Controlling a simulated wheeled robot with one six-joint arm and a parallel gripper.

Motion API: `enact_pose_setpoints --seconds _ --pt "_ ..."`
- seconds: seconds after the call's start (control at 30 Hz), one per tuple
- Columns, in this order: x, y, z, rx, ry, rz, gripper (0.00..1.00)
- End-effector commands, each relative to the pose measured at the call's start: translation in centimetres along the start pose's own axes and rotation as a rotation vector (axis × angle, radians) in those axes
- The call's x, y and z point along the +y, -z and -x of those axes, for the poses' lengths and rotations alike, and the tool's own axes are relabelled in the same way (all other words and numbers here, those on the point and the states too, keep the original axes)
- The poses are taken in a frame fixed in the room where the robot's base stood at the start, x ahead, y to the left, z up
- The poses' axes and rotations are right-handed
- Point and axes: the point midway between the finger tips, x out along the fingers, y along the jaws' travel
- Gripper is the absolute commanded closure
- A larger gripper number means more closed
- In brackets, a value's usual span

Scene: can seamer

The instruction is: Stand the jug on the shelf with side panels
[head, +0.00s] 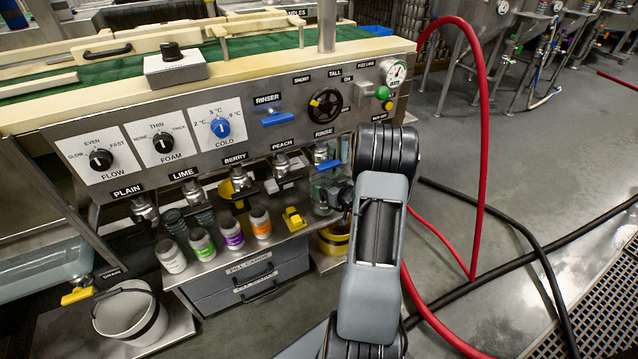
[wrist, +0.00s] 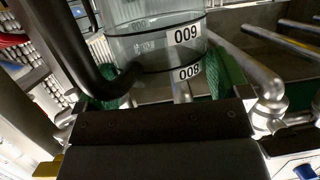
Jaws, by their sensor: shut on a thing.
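In the head view a clear vessel, apparently the jug (head: 322,190), is at the end of my arm below the RINSE tap, partly hidden by my wrist. I cannot make out a shelf with side panels for certain in either view.
Labelled taps line the machine front (head: 235,185). Below them a drawer cabinet (head: 250,280) holds several coloured bottles and a yellow item (head: 294,218). A white bucket (head: 130,313) stands at lower left. A red hose (head: 484,130) and black hoses lie to the right.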

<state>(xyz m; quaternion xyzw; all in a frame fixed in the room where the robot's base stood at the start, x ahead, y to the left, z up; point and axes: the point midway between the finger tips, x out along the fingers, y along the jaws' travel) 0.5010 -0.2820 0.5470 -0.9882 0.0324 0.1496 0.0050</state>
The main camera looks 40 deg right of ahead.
Motion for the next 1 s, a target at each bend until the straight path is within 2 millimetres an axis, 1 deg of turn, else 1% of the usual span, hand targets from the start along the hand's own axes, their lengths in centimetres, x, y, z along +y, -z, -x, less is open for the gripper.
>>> enact_pose_setpoints --seconds 0.03,0.1,0.27,0.53,0.6,0.67,1.0 --pt "0.0 0.2 -0.6 0.003 0.001 0.003 0.65" --pt "0.0 0.4 -1.1 0.004 0.001 0.001 0.65" --pt "-0.1 0.6 -1.8 0.002 0.001 0.001 0.65" --pt "-0.2 1.7 -5.5 0.005 0.004 0.003 0.65" --pt "-0.1 0.6 -5.7 0.001 0.002 -0.001 0.65" --pt "-0.1 0.3 -5.7 0.002 0.002 0.0 0.65" --pt "-0.1 0.3 -5.7 0.003 0.001 0.001 0.65"
